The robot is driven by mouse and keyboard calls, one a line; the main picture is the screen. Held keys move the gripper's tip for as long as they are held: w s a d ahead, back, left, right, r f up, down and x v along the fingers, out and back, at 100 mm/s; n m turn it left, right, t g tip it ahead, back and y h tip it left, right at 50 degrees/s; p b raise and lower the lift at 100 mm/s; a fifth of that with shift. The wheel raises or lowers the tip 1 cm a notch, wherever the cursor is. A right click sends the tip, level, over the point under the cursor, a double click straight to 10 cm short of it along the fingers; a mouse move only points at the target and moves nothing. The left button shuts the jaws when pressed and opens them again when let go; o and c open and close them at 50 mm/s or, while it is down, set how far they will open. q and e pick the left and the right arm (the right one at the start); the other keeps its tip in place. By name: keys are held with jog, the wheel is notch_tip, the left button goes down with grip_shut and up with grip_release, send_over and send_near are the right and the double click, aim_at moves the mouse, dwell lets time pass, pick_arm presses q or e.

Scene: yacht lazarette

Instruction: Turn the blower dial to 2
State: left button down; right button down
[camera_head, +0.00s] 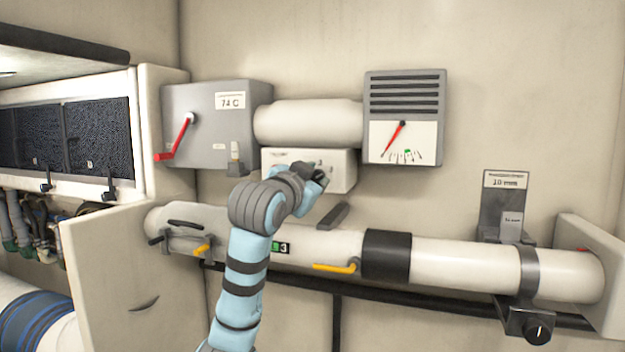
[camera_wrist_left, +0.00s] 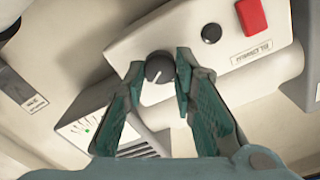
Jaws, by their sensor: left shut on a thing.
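The blower dial (camera_wrist_left: 159,68) is a round black knob with a white pointer line on a white box (camera_wrist_left: 205,55). In the left wrist view the line points to the lower left of the picture. My left gripper (camera_wrist_left: 160,74) has one finger on each side of the dial and is shut on it. In the head view my left gripper (camera_head: 314,178) is at the right part of the white box (camera_head: 342,172) and mostly covers the dial. My right gripper is not in view.
A vent gauge (camera_head: 404,142) has its red needle pointing lower left, left of a green mark. A grey box (camera_head: 205,125) with a red lever (camera_head: 176,138) stands left. A large white pipe (camera_head: 450,262) with yellow handles runs below. A red switch (camera_wrist_left: 251,16) sits near the dial.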

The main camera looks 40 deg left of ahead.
pick_arm(q)
jog(key=n+b, duration=0.1)
jog(key=n, duration=0.4)
jog(key=shift+n+b, duration=0.3)
jog(key=n+b, duration=0.2)
jog(key=n, duration=0.3)
jog(key=shift+n, duration=0.4)
jog(key=c, duration=1.7)
grip_release()
jog(key=o, duration=0.4)
jog(key=shift+w+f, duration=0.1)
jog(key=shift+w, duration=0.05)
jog(key=shift+c, duration=0.2)
jog(key=shift+o, duration=0.2)
jog(key=shift+w+a+f, duration=0.1)
jog(key=shift+w, duration=0.1)
